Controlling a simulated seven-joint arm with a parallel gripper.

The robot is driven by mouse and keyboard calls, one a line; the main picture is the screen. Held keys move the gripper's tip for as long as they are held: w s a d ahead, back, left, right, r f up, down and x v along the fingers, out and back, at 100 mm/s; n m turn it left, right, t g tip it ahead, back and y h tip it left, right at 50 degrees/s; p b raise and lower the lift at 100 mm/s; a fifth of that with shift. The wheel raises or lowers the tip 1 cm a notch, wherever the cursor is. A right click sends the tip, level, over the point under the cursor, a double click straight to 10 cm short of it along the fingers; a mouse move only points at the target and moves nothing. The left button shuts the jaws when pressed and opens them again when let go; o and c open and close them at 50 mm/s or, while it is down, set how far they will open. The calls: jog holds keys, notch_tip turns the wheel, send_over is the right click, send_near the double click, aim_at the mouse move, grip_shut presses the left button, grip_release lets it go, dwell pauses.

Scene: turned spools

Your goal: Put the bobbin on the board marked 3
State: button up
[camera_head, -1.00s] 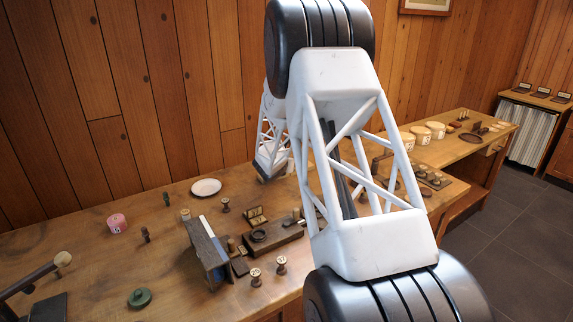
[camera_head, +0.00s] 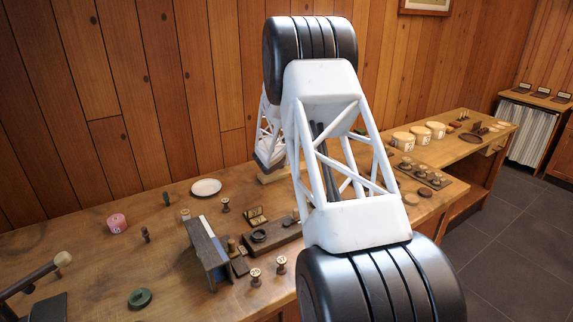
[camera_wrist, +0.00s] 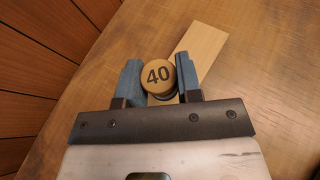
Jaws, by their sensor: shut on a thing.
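I cannot tell whether the bobbin touches the board. No number 3 shows on the visible part of the board. In the head view, a pale board edge (camera_head: 272,178) shows beside my arm, while the bobbin is hidden.
Two numbered spools (camera_head: 255,276) stand near the front edge. A blue-and-wood box (camera_head: 207,254), white plate (camera_head: 206,187), pink spool (camera_head: 117,223) and green ring (camera_head: 139,298) are on the left bench. A spool tray (camera_head: 424,174) and white tubs (camera_head: 403,140) are right.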

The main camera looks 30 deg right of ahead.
jog(key=shift+f, duration=1.7)
jog(key=shift+f, duration=0.15)
jog(key=o, duration=0.9)
jog(key=shift+r, duration=0.2)
jog(key=shift+s+a+r, duration=0.2)
jog(key=shift+s+a, duration=0.05)
jog(key=shift+a, duration=0.15)
jog(key=shift+v, duration=5.45)
jog(key=shift+a, duration=0.1)
